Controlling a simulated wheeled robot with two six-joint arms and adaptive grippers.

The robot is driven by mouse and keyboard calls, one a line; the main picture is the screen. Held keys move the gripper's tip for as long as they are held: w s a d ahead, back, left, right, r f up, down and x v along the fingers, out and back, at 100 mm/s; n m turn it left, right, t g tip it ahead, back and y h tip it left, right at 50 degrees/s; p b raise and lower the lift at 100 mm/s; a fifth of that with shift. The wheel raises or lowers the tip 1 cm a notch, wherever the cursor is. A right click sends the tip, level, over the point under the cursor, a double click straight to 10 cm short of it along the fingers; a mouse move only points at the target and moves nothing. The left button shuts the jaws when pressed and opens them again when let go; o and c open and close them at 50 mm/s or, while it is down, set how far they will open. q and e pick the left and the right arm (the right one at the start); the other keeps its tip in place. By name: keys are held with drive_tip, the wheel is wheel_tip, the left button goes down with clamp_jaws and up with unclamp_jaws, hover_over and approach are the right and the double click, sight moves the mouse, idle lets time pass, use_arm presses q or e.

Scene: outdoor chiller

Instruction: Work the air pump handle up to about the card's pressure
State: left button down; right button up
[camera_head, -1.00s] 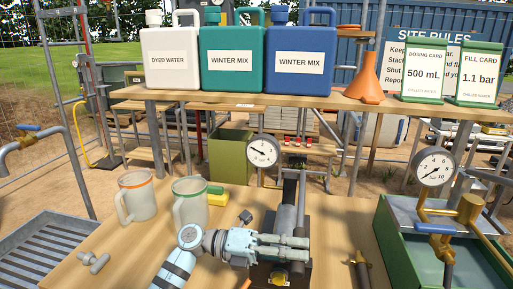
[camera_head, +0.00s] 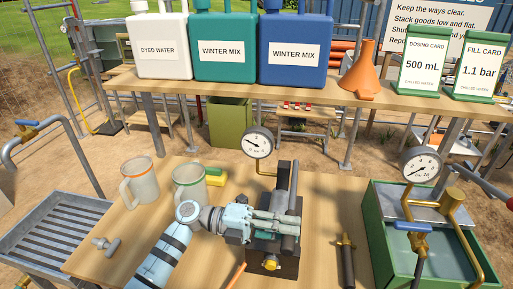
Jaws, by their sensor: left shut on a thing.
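The air pump (camera_head: 262,262) is a dark block on the wooden table, with a grey barrel and a dark bar rising behind my gripper. A brass pipe joins it to a round white gauge (camera_head: 258,143), whose needle points to the upper left; its numbers are too small to read. My left gripper (camera_head: 286,229) comes in from the left and is shut on the pump handle (camera_head: 292,205), a dark grey bar partly hidden by the fingers. The fill card (camera_head: 482,68) on the shelf reads 1.1 bar. My right gripper is not in view.
The shelf (camera_head: 300,92) holds jugs, an orange funnel and a dosing card.

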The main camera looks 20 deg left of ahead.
use_arm(q)
drive_tip(key=shift+m, duration=0.9)
wheel_tip(320, 180, down, 5)
drive_tip(key=b, duration=0.3)
drive_tip(key=shift+w+r, duration=0.1)
drive_tip(key=shift+r, duration=0.1)
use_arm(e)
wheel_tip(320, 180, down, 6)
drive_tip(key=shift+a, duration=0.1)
use_arm(q)
drive_tip(key=c, duration=1.6)
unclamp_jaws()
drive_tip(key=shift+a, duration=0.1)
drive_tip(key=o, duration=0.3)
drive_tip(key=shift+a, duration=0.2)
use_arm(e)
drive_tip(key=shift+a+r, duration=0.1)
use_arm(q)
drive_tip(key=o, duration=0.5)
drive_tip(key=shift+d, duration=0.15)
